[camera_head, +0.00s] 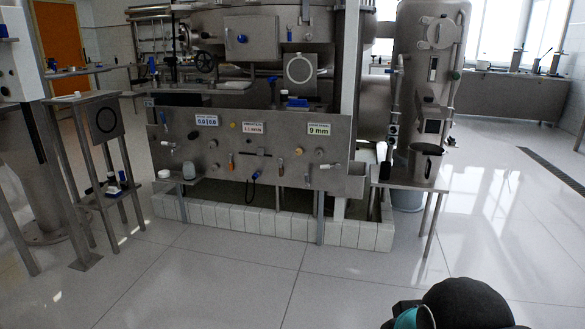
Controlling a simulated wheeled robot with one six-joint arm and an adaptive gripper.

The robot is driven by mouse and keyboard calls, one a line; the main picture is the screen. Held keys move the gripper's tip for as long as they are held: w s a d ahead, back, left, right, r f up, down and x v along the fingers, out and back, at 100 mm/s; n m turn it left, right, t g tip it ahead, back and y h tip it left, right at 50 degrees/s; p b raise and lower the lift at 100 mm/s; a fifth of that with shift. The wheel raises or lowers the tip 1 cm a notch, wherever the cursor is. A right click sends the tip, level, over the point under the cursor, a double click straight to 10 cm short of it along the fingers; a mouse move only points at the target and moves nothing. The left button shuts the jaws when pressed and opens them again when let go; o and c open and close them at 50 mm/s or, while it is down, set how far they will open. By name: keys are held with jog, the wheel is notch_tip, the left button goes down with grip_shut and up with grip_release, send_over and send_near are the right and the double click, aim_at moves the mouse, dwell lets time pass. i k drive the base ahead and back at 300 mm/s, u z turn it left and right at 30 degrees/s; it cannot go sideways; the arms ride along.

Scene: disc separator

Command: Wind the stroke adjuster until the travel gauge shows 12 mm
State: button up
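The travel gauge is a white plate (319,129) on the right part of the steel control panel, and it reads 9 mm. Small text above the number is too small to read. A small round knob (320,152) sits just below the gauge. A valve-like fitting (327,167) is lower on the same panel. I cannot tell which of these controls is the stroke adjuster. A black rounded part of my own arm with a teal band shows at the bottom right, far from the panel. My gripper's fingers are not visible.
Two more label plates (207,120) (253,128) and several knobs and handles share the panel (230,145). A low white tiled curb (270,222) runs below it. A side table (410,178) with a metal jug (424,163) stands right. The floor (230,280) in front is clear.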

aim_at(319, 152)
jog(key=u, duration=0.2)
jog(key=i, duration=0.55)
jog(key=u, duration=1.4)
jog(key=i, duration=1.6)
jog(key=z, duration=0.9)
jog(key=i, duration=0.7)
jog(key=z, duration=0.7)
